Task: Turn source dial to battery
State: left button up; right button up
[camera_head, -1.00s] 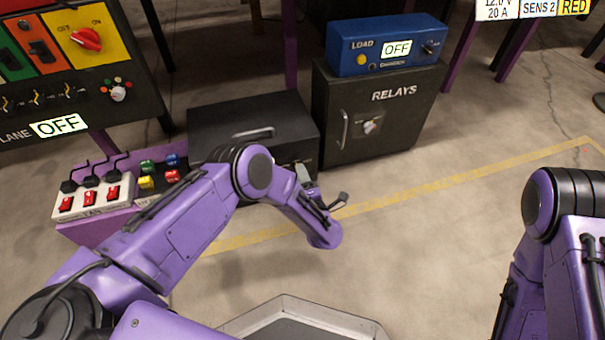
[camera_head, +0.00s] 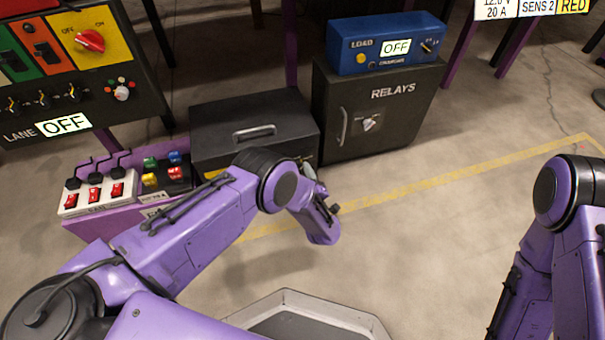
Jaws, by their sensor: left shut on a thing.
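No dial with a readable source or battery label shows. A black case (camera_head: 254,132) with a top handle stands on the floor, and its front is largely hidden behind my left forearm. My left gripper (camera_head: 311,170) is mostly hidden behind its own wrist, at the case's front right corner. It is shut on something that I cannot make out. My right gripper is out of view; only that arm's upper links show at the right.
The RELAYS cabinet (camera_head: 372,112), with a knob (camera_head: 370,123), stands right of the case under the blue LOAD box (camera_head: 386,46). A panel with a red knob (camera_head: 90,41) and a switch strip (camera_head: 96,193) are at the left.

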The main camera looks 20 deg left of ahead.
pick_arm(q)
jog(key=shift+s+m, duration=0.1)
jog(key=shift+m, duration=1)
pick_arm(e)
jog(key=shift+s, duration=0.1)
pick_arm(q)
jog(key=o, duration=1.1)
jog(key=shift+c, duration=0.2)
jog(key=p+v, duration=0.4)
jog(key=v, duration=0.6)
jog(key=shift+s+d, duration=0.2)
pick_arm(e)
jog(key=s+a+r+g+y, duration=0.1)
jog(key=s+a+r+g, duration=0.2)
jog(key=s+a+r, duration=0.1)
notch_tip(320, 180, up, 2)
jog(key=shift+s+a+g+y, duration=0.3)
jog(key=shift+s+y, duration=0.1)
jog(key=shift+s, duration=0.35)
